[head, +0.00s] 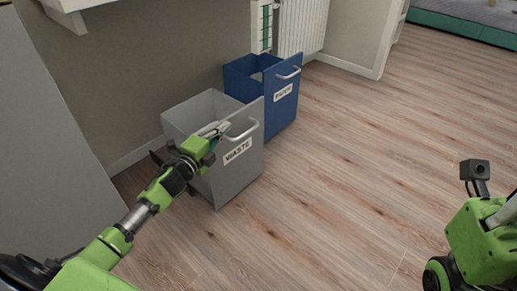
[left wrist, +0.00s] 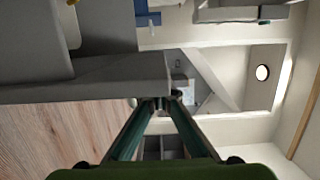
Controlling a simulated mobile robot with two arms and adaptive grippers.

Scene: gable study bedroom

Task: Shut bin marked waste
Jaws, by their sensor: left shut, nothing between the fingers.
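The grey bin marked WASTE (head: 215,185) stands on the floor against the wall, its top open. Its front panel carries the label (head: 237,151) and a pale bar handle (head: 241,131). My left gripper (head: 222,128) overlaps the bin's open top, close to the front panel's upper edge and the handle's left end. Whether it touches the bin I cannot tell. In the left wrist view its fingers (left wrist: 161,102) meet at the tips with nothing between them, beside a grey panel edge (left wrist: 90,82). My right arm shows at the right edge, but its fingers are not visible.
A blue bin (head: 283,102) with a similar handle and a white label stands just behind the grey one. A white radiator (head: 302,25) is beyond it. A grey surface (head: 45,135) fills the left side. The wooden floor (head: 350,165) in front of the bins is clear.

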